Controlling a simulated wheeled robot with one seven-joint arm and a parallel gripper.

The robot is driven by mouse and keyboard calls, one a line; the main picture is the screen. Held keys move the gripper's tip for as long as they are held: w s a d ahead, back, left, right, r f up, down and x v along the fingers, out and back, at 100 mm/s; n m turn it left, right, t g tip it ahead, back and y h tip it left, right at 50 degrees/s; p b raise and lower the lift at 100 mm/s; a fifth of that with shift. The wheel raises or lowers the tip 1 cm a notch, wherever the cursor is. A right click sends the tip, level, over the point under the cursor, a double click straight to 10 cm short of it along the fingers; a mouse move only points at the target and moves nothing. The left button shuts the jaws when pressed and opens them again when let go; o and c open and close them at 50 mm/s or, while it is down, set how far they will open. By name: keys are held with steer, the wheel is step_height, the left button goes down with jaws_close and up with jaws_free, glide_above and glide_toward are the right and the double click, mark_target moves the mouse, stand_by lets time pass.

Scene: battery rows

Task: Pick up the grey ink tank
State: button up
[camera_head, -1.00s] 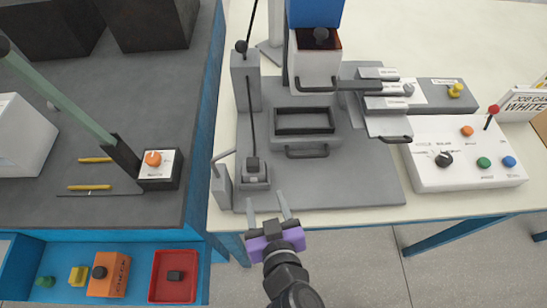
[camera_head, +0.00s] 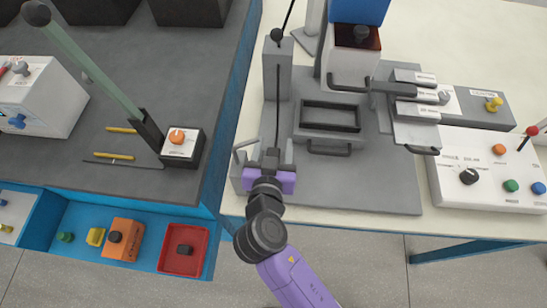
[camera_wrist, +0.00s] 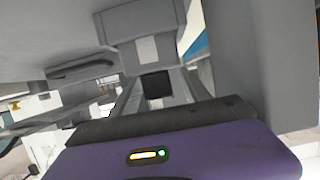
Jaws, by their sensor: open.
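My gripper (camera_head: 269,152) is open and low over the front left corner of the grey machine, its fingers pointing away from my body. A small grey block, which appears to be the grey ink tank, stood at this corner a second ago. The gripper now mostly hides it in the head view. In the wrist view a dark square top (camera_wrist: 156,85) shows between two slanting grey sides, with a pale-labelled grey panel (camera_wrist: 147,48) beyond. I cannot tell whether the fingers touch the tank.
A tall grey post (camera_head: 278,68) with a thin dark rod stands just behind the gripper. The grey machine base (camera_head: 385,185) has a framed recess and handle to the right. A white control box (camera_head: 487,165) lies farther right. A red tray (camera_head: 165,262) is at lower left.

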steer(key=shift+w+f, duration=0.2)
steer(key=shift+w, duration=0.2)
jaws_close()
steer(key=shift+r, duration=0.1)
